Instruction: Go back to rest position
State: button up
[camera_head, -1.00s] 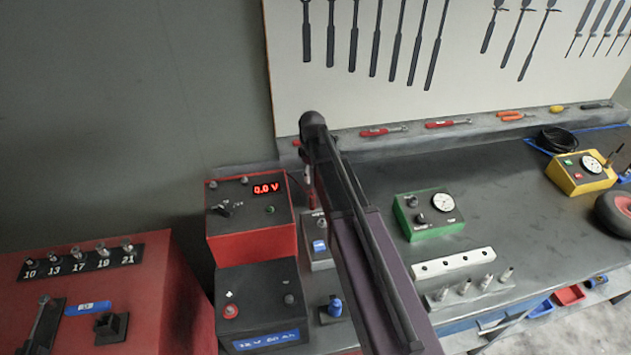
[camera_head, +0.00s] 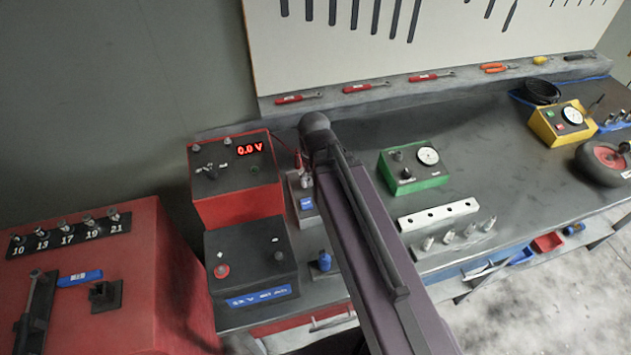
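My arm reaches up from the bottom right of the head view as a long purple and black link, ending in a dark rounded joint above the workbench (camera_head: 480,130). My gripper does not show; whatever lies beyond that joint is hidden behind it or too small to make out. I cannot tell whether it holds anything.
A red power unit (camera_head: 236,205) reading 0.0 V and a black battery (camera_head: 250,268) stand left of my arm. A green gauge box (camera_head: 420,181), a white drilled bar (camera_head: 437,215) and a yellow gauge box (camera_head: 560,128) stand right. A red cabinet (camera_head: 150,270) stands far left.

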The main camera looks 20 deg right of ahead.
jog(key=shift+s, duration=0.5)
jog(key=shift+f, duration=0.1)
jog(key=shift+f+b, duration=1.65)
jog(key=shift+b, duration=0.05)
